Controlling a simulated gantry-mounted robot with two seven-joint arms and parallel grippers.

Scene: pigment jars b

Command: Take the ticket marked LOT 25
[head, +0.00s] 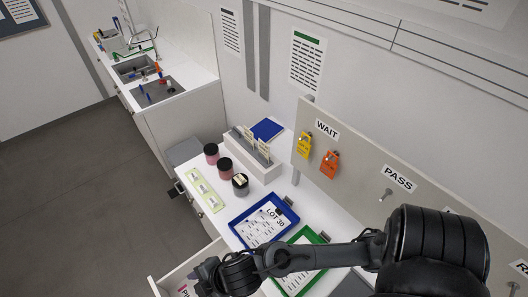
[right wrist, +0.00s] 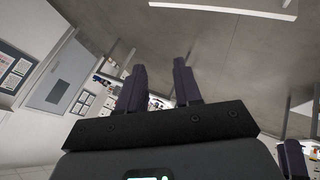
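No ticket readable as LOT 25 shows in either view. Several small pale tickets (head: 262,146) stand upright in a holder (head: 257,165) at the back of the white table; their print is too small to read. A blue tray (head: 236,228) holds a sheet marked LOT 30. My right arm comes in from the right across the table front, with its gripper (head: 207,277) low at the left, over an open drawer. In the right wrist view my right gripper (right wrist: 159,68) has its two dark fingers apart with nothing between them. My left gripper is not in view.
A green tray (head: 318,240) lies partly behind my right arm. Several dark-lidded jars (head: 225,165) stand left of the holder, beside a pale green strip (head: 206,190). Yellow (head: 304,146) and orange (head: 329,164) tags hang under WAIT on the board (head: 356,158). An open drawer (head: 166,284) juts out at the front.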

